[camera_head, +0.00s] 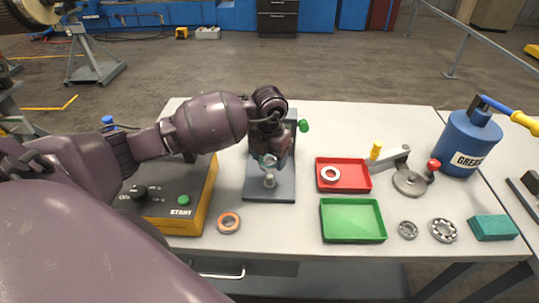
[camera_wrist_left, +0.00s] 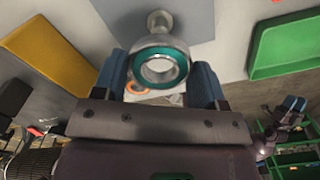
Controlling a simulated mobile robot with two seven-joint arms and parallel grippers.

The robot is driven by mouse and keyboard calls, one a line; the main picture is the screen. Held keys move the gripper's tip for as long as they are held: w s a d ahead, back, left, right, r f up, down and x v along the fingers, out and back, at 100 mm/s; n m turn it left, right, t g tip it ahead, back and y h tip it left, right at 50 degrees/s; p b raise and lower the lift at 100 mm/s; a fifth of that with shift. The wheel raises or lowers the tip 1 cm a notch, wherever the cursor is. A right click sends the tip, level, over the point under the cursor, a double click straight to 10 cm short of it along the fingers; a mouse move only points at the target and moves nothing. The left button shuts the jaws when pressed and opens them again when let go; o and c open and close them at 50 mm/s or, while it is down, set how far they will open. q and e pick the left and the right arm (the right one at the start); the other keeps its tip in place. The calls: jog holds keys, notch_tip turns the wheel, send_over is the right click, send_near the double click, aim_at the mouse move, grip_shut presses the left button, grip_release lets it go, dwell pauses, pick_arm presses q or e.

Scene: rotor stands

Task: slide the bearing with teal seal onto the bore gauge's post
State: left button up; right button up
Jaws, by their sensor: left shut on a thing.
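The bearing with teal seal (camera_wrist_left: 160,68) is a ring with a teal face and an open bore. My left gripper (camera_wrist_left: 160,84) is shut on it, with blue fingers on both sides of its rim. In the head view the bearing (camera_head: 267,161) is partly hidden by my left gripper (camera_head: 268,153). The bore gauge's post (camera_head: 269,181) stands upright on a grey plate (camera_head: 256,191). The bearing is just above or behind the post top in the head view, and the post (camera_wrist_left: 160,22) shows beyond the ring in the wrist view. The bearing looks off the post.
A red tray (camera_head: 345,186) holds a pale ring, and a green tray (camera_head: 353,237) is empty. An orange-sealed ring (camera_head: 229,222) lies near the yellow-edged start box (camera_head: 207,205). Loose bearings (camera_head: 443,230), a teal block (camera_head: 493,228) and a grease can (camera_head: 468,145) stand right.

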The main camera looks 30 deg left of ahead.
aim_at(269, 176)
pick_arm(q)
jog(key=shift+f+b, duration=0.45)
jog(key=shift+f, duration=0.4)
jog(key=shift+f+b, duration=0.3)
jog(key=shift+f, duration=0.4)
jog(key=shift+r, duration=0.15)
jog(key=shift+f, duration=0.25)
jog(key=shift+f+b, duration=0.2)
jog(key=shift+b, duration=0.15)
